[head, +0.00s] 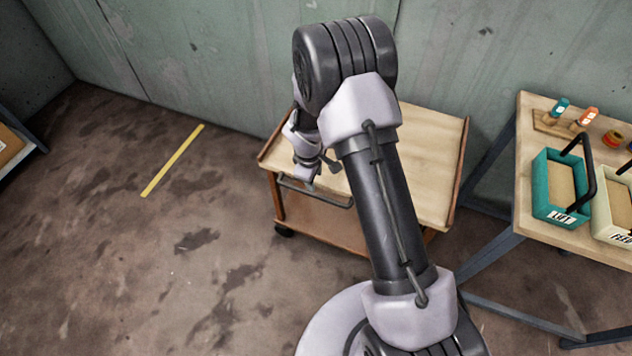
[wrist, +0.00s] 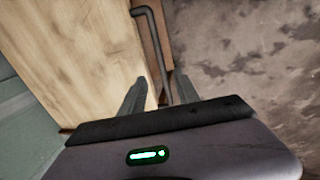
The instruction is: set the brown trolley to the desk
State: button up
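The brown trolley (head: 430,150) stands against the back wall, with a pale wooden top, brown sides and dark castors. A dark bar handle (head: 318,191) runs along its front left side. In the wrist view the trolley top (wrist: 70,50) fills the left, and the handle (wrist: 161,50) runs down between my two fingers. My gripper (wrist: 161,78) is open, its fingers apart on either side of the handle in the picture. In the head view my gripper (head: 318,176) is at the handle; contact cannot be told. The desk (head: 522,130) stands right of the trolley, partly cut off.
On the desk are a teal box (head: 548,205), a cream box (head: 612,215) and small coloured items. Desk legs reach the floor near the trolley's right. Open floor with a yellow line (head: 172,160) lies to the left. A shelf edge (head: 15,145) shows at far left.

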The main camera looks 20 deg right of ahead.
jog(key=r, duration=0.3)
jog(key=r+p, duration=0.1)
jog(key=shift+s+a+r, duration=0.15)
jog(key=shift+s+a, duration=0.1)
jog(key=shift+s, duration=0.1)
jog(key=s+r+m+t, duration=0.1)
jog(key=s+r+m, duration=0.15)
jog(key=r, duration=0.65)
jog(key=s+r+m, duration=0.2)
jog(key=r+m, duration=0.1)
jog(key=r, duration=0.6)
jog(key=s+a+r+m+t+y, duration=0.1)
jog(key=s+r+m, duration=0.3)
jog(key=s, duration=0.6)
jog(key=s+a+r+m+t+y+b, duration=0.1)
jog(key=s+a+r+m+t+y, duration=0.1)
jog(key=s+r+m, duration=0.3)
jog(key=s+r, duration=0.4)
jog(key=s, duration=0.2)
jog(key=shift+s+a, duration=0.15)
jog(key=shift+a, duration=0.1)
